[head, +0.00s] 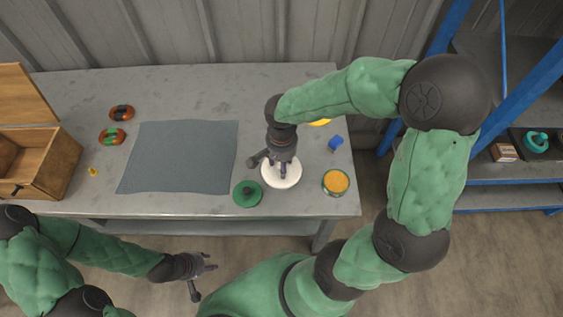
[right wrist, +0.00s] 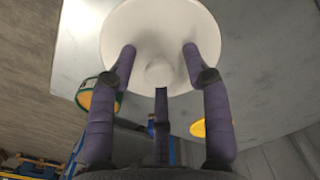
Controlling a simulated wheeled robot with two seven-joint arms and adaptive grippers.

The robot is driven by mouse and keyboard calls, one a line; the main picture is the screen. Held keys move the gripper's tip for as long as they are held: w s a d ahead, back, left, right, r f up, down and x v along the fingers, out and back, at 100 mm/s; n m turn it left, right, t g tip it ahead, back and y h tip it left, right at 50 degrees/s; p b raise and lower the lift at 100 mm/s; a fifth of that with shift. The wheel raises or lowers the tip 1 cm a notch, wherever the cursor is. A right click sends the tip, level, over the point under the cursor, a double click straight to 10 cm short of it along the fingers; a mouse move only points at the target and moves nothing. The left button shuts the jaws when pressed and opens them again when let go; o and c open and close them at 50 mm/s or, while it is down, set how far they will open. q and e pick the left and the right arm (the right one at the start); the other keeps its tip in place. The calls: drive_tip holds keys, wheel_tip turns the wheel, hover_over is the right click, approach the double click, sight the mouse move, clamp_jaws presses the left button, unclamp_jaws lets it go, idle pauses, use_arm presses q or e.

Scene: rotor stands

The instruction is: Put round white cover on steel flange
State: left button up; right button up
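The round white cover (head: 270,180) lies near the table's front edge, right of the grey mat. In the right wrist view, the cover (right wrist: 160,25) shows a small round knob at its middle. My right gripper (head: 283,168) is over the cover, pointing down. Its fingers (right wrist: 159,70) are spread apart around the knob, with gaps between them and the knob. My left gripper (head: 207,271) is open and empty in front of the table, at the lower left. I cannot make out a steel flange in either view; what is under the cover is hidden.
Close left of the cover is a green round lid (head: 247,194). To its right are a green-rimmed orange round container (head: 336,182), a blue piece (head: 335,143) and a yellow disc (head: 320,122). The grey mat (head: 180,157) is bare. A wooden box (head: 50,160) stands far left.

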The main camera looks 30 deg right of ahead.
drive_tip(key=shift+r+p, duration=0.35)
drive_tip(key=shift+r, duration=0.2)
wheel_tip(320, 180, up, 11)
drive_tip(key=p, duration=0.4)
drive_tip(key=shift+p, duration=0.35)
